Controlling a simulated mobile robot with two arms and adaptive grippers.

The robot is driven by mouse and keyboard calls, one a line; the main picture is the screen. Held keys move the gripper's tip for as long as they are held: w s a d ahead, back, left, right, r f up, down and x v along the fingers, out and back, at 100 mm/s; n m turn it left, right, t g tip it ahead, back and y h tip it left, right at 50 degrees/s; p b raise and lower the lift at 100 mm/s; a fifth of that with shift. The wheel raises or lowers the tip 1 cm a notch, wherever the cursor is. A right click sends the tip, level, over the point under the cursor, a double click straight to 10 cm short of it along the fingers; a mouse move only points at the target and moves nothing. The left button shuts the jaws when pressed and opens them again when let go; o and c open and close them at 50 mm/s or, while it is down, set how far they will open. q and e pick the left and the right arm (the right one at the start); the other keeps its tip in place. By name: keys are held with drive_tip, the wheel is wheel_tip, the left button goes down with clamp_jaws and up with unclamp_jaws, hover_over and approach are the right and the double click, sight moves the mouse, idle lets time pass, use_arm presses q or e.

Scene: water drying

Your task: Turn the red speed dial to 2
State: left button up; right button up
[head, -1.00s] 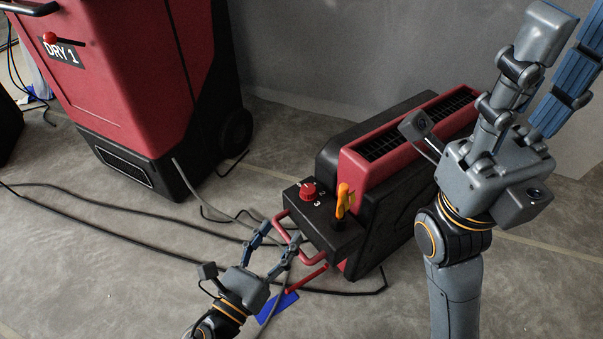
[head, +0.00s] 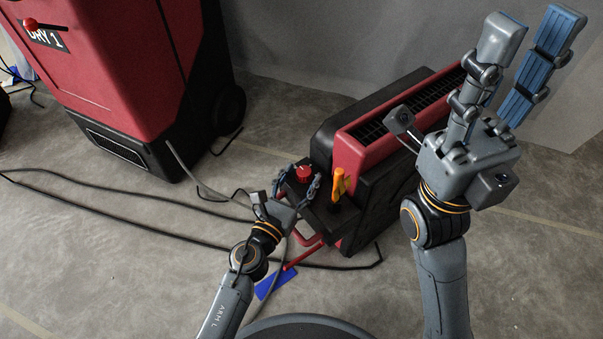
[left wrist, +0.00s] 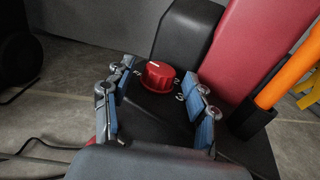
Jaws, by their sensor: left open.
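The red speed dial (head: 303,174) sits on the black control panel of the red-and-black blower (head: 345,150). In the left wrist view the dial (left wrist: 158,78) carries a white mark that points to the far side, slightly left. White digits are printed around it; a 3 shows at its lower right, and the others are hard to read. My left gripper (head: 300,183) is open, its blue-padded fingers (left wrist: 157,95) one on each side of the dial. I cannot tell whether they touch it. My right gripper (head: 535,30) is raised at the right, open and empty, away from the dial.
An orange handle (head: 339,185) stands on the panel right of the dial, close to my left gripper. A red tubular bar (head: 306,240) is at the panel's front. A large red dryer (head: 110,70) stands at the left. Black cables (head: 120,205) cross the floor.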

use_arm(q)
drive_tip(key=shift+w+d, duration=0.2)
drive_tip(key=shift+w, duration=0.15)
drive_tip(key=shift+c, duration=0.5)
drive_tip(key=c, duration=1.1)
drive_tip(key=shift+o, duration=0.2)
